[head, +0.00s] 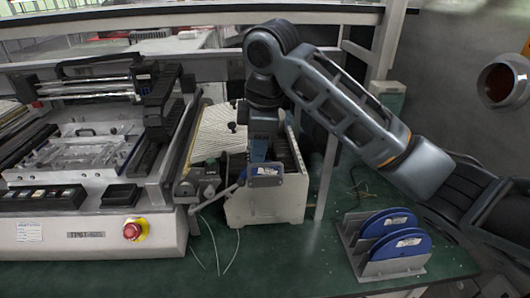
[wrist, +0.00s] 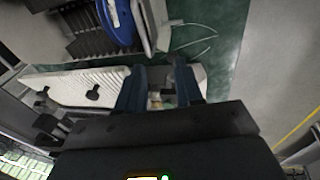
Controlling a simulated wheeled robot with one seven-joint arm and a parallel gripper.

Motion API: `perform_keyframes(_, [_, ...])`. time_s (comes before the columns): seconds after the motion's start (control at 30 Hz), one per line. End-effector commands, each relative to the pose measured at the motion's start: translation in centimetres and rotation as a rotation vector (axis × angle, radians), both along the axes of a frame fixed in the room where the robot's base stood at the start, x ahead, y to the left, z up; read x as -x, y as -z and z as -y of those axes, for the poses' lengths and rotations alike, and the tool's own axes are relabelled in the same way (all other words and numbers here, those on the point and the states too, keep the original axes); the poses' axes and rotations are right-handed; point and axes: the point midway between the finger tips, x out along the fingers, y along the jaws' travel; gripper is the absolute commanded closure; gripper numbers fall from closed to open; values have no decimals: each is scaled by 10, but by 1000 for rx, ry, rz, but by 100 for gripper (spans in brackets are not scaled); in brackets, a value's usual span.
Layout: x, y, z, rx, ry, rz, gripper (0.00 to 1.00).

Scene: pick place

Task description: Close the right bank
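My gripper (head: 258,155) points down at the pale beige box (head: 265,208) in the middle of the table in the head view. In the wrist view its two dark blue fingers (wrist: 160,78) are apart, with pale and brownish parts below the gap. I cannot tell whether a finger touches anything. The box has dark slots inside, partly hidden by my arm. No part is clearly marked as the right bank.
A large machine (head: 90,235) with a red stop button (head: 135,229) fills the left. A metal rack (head: 395,266) with blue discs (head: 396,246) stands at the right front. A grey post (head: 328,175) rises right of the box.

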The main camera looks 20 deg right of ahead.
Motion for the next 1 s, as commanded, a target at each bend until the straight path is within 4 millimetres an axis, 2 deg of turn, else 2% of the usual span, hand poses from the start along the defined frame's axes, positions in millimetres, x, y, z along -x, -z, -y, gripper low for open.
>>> perform_keyframes(0.1, [-1, -14, 20, 71, -1, -27, 64])
perform_keyframes(0.23, [-1, -15, 28, 99, -2, -43, 64])
perform_keyframes(0.37, [-3, -1, 28, 98, -4, -46, 64])
perform_keyframes(0.6, [-9, 37, 29, 96, -4, -46, 64])
perform_keyframes(0.8, [-14, 53, 32, 99, -3, -44, 64])
perform_keyframes(1.0, [-15, 58, 33, 99, -3, -42, 64])
